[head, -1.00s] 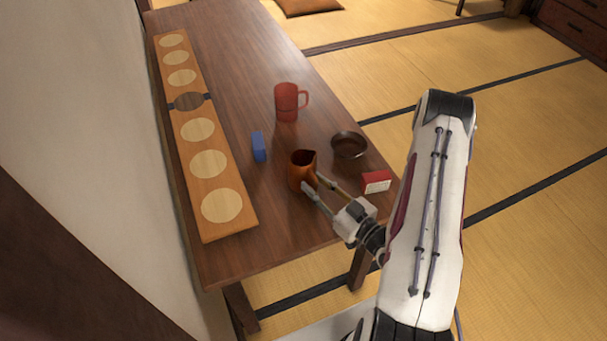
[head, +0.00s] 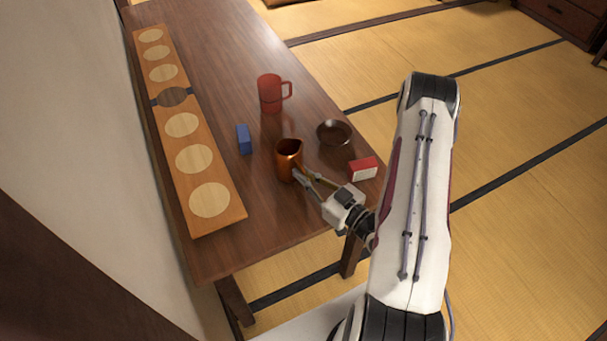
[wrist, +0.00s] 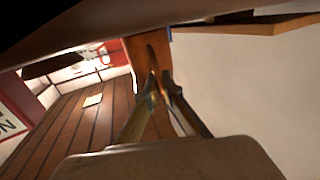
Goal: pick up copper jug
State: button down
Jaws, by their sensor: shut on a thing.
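The copper jug (head: 287,164) stands upright on the wooden table, its open mouth facing up. My gripper (head: 300,175) reaches in from the lower right, with its fingers closed together on the near right side of the jug. In the wrist view, the fingers (wrist: 160,92) meet at the jug's orange-brown side (wrist: 141,55). The exact contact is small and partly hidden, so I cannot tell whether they hold a handle or the wall. I see no clear gap under the jug.
A blue box (head: 244,139) lies left of the jug, a red mug (head: 270,94) behind it. A dark bowl (head: 334,133) and a red-and-white box (head: 363,170) stand close on the right. A long board with pale discs (head: 226,220) runs along the left; the table's front is clear.

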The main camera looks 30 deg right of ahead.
jog(key=shift+r, duration=0.15)
jog(key=shift+r, duration=4.4)
jog(key=shift+r, duration=0.3)
